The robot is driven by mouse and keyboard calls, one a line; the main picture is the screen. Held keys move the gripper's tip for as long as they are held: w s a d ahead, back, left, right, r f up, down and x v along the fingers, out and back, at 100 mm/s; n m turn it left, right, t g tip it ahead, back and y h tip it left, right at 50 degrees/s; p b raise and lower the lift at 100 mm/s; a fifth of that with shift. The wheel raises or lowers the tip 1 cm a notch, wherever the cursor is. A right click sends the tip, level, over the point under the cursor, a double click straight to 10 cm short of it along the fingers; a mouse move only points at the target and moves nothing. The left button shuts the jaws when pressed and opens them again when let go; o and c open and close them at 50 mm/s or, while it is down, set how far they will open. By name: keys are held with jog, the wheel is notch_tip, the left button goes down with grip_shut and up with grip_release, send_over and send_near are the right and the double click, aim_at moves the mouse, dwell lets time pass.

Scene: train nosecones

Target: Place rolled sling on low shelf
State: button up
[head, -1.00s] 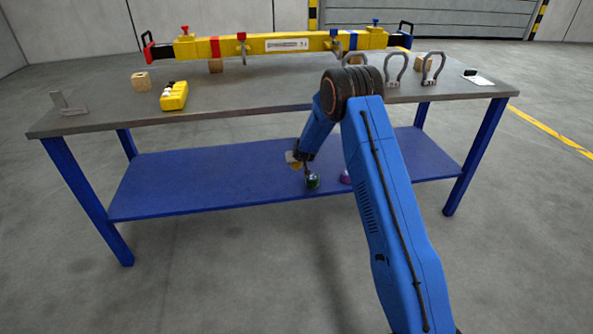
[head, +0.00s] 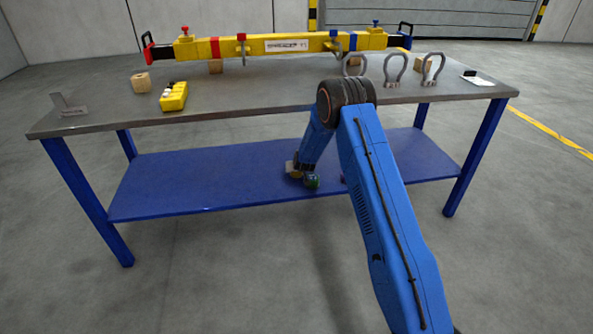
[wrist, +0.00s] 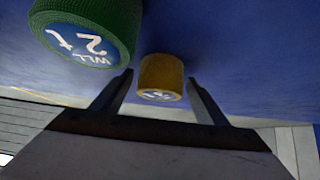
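A yellow rolled sling (wrist: 162,73) lies beyond and between the two fingertips in the wrist view, with a strip of blue visible on each side of it. My gripper (wrist: 160,77) is open around its near end. In the head view my gripper (head: 300,173) is low over the blue low shelf (head: 200,180), under the tabletop. A green rolled sling (wrist: 95,28) marked "WLL 2 t" stands close by at the upper left of the wrist view. It also shows in the head view (head: 312,182). I cannot tell whether the yellow sling touches the shelf.
A purple item is mostly hidden behind my arm. The shelf's left part is clear.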

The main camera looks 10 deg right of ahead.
jog(key=shift+r, duration=0.15)
jog(key=s+d+r+g+y, duration=0.1)
jog(key=s+d+r+g, duration=0.1)
jog(key=s+r, duration=3.35)
jog(key=s+d+r+g, duration=0.1)
jog(key=s+d+r, duration=0.1)
jog(key=s, duration=1.7)
jog(key=s+d+r+g+h, duration=0.1)
jog(key=s+d+r, duration=0.1)
jog(key=s, duration=1.6)
jog(key=shift+s+d, duration=0.4)
jog(key=shift+d, duration=0.1)
